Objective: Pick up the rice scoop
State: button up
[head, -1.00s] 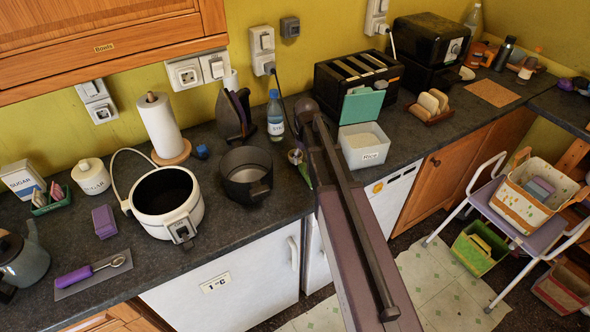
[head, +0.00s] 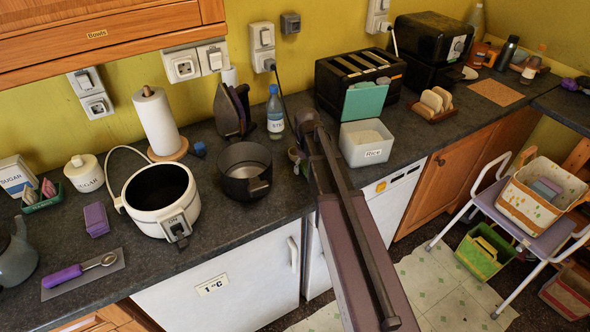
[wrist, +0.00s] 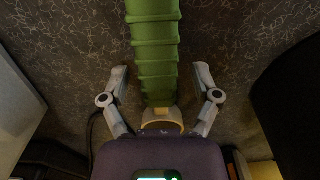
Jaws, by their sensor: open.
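A green ribbed handle (wrist: 152,45) with a pale yellow ring at its near end lies between the fingers of my gripper (wrist: 160,78) in the wrist view. It looks like the scoop's handle, but its far end runs out of the picture. My gripper is open, with a finger apart from the handle on each side. In the head view my arm hides most of this spot, between the dark pot (head: 245,171) and the white tub labelled Rice (head: 366,144). A purple-handled tool with a small round metal end (head: 64,276) lies on a grey mat at the left.
The white rice cooker (head: 160,200) stands open left of the pot. A blue bottle (head: 275,115) and an iron (head: 232,110) stand behind. A black toaster (head: 350,80) stands behind the tub. The counter's front edge runs close below.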

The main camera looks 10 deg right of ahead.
jog(key=shift+c, duration=0.2)
dwell(0.4)
grip_shut()
